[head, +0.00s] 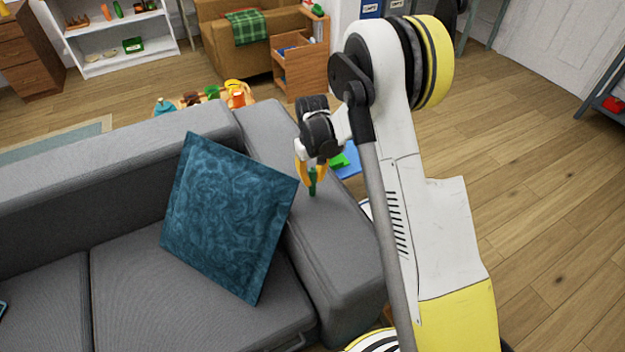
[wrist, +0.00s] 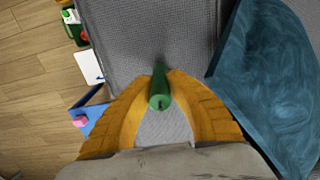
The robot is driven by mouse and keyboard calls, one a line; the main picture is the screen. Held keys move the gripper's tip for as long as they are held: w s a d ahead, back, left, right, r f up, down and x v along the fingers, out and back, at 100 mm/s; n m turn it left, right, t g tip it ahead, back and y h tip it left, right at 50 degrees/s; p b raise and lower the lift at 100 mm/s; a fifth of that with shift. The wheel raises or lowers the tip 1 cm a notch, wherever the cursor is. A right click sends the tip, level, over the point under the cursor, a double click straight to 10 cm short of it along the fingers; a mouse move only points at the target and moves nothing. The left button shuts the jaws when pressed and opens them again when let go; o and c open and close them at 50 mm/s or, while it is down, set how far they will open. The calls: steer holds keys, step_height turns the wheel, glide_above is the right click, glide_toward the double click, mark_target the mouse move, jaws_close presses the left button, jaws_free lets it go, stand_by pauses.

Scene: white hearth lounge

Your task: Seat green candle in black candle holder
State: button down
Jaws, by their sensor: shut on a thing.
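The green candle (head: 312,184) is held between the yellow fingers of my gripper (head: 311,172), over the grey sofa's armrest. In the wrist view the candle (wrist: 159,92) sits between the two fingertips (wrist: 160,80), with one end facing the camera. My gripper is shut on it. The grey armrest lies behind it; I cannot tell the gap between them. I cannot make out the black candle holder in either view.
A teal cushion (head: 228,215) leans on the grey sofa (head: 150,285), close to the gripper's right in the wrist view (wrist: 270,75). A blue item (wrist: 92,118) with a pink block (wrist: 80,121) lies beyond the armrest. Wooden floor (head: 530,170) at right is mostly clear.

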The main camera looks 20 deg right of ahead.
steer(key=shift+f, duration=0.1)
steer(key=c, duration=1.8)
jaws_free()
steer(key=shift+f, duration=0.1)
steer(key=shift+o, duration=0.6)
